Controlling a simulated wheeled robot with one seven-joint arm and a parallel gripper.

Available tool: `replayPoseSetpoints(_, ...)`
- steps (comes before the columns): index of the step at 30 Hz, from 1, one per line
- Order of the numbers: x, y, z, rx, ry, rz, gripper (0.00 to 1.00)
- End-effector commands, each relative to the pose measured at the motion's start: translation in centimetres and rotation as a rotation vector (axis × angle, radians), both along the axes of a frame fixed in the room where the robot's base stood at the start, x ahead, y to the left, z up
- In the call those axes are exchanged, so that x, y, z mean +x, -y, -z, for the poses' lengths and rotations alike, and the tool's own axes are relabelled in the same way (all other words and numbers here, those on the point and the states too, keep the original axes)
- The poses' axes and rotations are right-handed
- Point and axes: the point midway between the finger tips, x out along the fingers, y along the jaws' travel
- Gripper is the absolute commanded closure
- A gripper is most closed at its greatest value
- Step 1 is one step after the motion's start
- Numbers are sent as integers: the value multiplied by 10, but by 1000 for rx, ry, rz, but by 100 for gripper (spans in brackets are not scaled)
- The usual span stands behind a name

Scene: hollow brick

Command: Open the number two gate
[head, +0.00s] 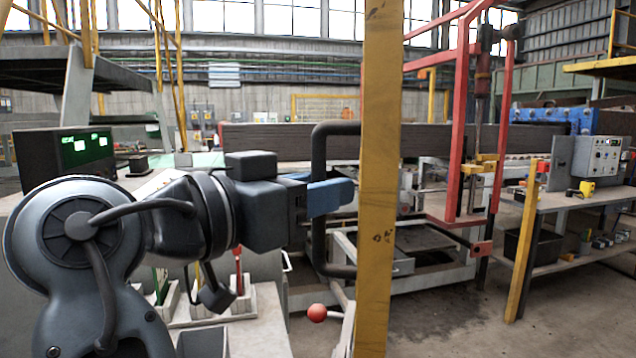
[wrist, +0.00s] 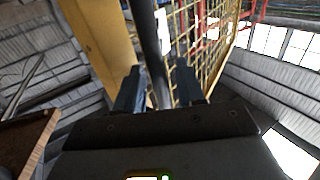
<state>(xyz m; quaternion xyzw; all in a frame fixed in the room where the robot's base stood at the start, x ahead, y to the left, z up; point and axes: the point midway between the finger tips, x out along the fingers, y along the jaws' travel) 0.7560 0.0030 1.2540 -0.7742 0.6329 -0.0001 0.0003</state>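A black bar handle (head: 319,245), a tall squared loop, stands beside a yellow post (head: 378,150) in the head view. The post bears small dark marks that I cannot read clearly. Which part is the number two gate I cannot tell for sure. My gripper (head: 332,197) reaches right across the handle's near upright, its blue fingers in front of it. In the wrist view my gripper (wrist: 160,88) has its fingers apart, with the dark bar (wrist: 151,45) running between them. The bar lies close to the left finger, with a gap to the right one.
A control console with a green display (head: 75,150) is at left. A red frame (head: 456,120) and a workbench (head: 565,200) stand at right. Yellow mesh (wrist: 195,50) shows behind the bar.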

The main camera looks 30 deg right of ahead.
Motion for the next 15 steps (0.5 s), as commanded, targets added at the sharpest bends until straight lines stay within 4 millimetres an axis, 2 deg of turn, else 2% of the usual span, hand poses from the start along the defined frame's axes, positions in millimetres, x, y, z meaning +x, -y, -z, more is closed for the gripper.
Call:
replayPoseSetpoints(9, 1, 3, 0, 0, 0, 0, 63)
replayPoseSetpoints(15, 1, 3, 0, 0, -1, 0, 82)
